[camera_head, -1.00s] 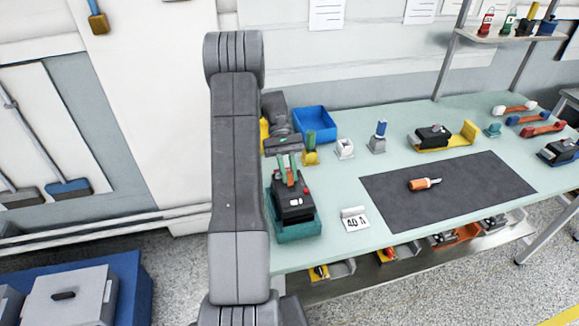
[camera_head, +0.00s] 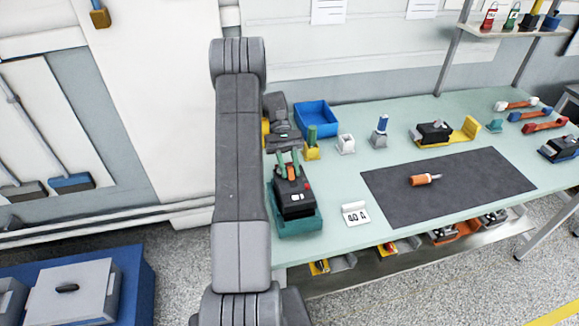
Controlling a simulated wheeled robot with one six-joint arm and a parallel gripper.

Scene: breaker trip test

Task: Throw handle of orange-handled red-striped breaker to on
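A black breaker (camera_head: 295,203) sits in a teal cradle (camera_head: 298,227) at the left end of the bench. Its orange handle (camera_head: 292,173) stands up from its top, and a small red spot shows on the top face. I cannot make out a red stripe. My gripper (camera_head: 288,163) points down over the breaker from behind my arm. Its green fingers are beside the orange handle; whether they press on it is too small to tell. The wrist is partly hidden by my upper arm link.
A small white card or display (camera_head: 355,214) stands right of the breaker. Blue bin (camera_head: 316,118), green-handled block (camera_head: 312,143), white block (camera_head: 346,144) and blue-handled block (camera_head: 380,133) stand behind. An orange-handled screwdriver (camera_head: 423,180) lies on the dark mat (camera_head: 400,207). Another breaker (camera_head: 434,131) sits in a yellow cradle.

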